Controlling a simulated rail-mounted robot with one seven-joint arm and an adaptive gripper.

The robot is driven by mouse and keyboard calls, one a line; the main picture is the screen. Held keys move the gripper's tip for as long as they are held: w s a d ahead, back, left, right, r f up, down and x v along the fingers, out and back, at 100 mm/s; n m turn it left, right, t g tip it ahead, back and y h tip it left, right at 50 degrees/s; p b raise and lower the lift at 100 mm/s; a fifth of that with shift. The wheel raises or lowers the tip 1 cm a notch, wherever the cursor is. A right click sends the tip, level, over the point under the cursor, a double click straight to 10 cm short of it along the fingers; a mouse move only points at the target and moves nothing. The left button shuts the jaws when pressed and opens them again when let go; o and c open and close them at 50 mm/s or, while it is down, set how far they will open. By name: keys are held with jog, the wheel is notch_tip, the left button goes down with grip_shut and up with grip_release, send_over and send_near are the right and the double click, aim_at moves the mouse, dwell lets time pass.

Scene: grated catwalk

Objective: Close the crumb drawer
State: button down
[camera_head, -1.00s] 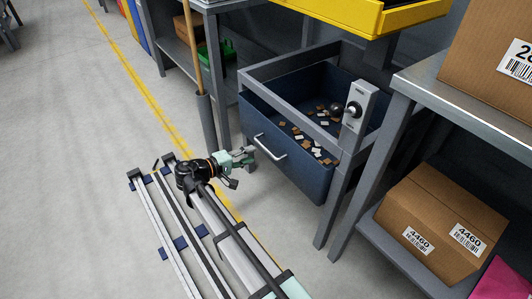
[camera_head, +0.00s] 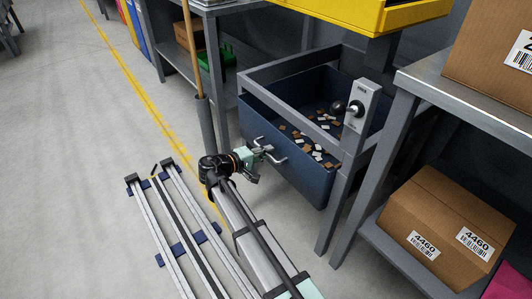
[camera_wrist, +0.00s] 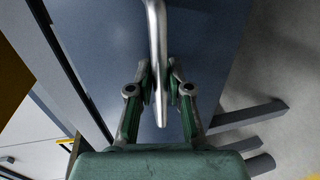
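The crumb drawer (camera_head: 303,175) is a dark blue bin in a grey frame, holding brown and white scraps. Its front stands out from the frame, so it appears open. Its silver bar handle (camera_head: 279,154) is on the front face, partly covered by my gripper (camera_head: 266,153) in the head view. In the wrist view, the handle (camera_wrist: 157,60) runs down between the two green-padded fingers of my gripper (camera_wrist: 166,98). Gaps show on both sides of the bar, so my gripper is open around it. The drawer front (camera_wrist: 205,40) fills the upper middle there.
A grey latch plate (camera_head: 360,100) with a black knob stands on the frame's right. A yellow hopper (camera_head: 375,15) hangs above. A shelf with a cardboard box (camera_head: 435,220) is at right. A broom handle (camera_head: 190,50) stands in a grey tube at left.

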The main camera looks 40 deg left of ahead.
jog(key=shift+w, duration=0.1)
jog(key=w+p, duration=0.1)
jog(key=w, duration=0.1)
jog(key=w+d+p, duration=0.1)
jog(key=w+p, duration=0.1)
jog(key=shift+w+d+r, duration=0.2)
jog(key=shift+w, duration=0.1)
jog(key=shift+w+f, duration=0.15)
jog(key=shift+w, duration=0.15)
jog(key=c, duration=1.2)
grip_release()
jog(key=shift+w+d, duration=0.1)
jog(key=shift+d, duration=0.05)
send_near(275, 147)
jog(key=shift+d, duration=0.1)
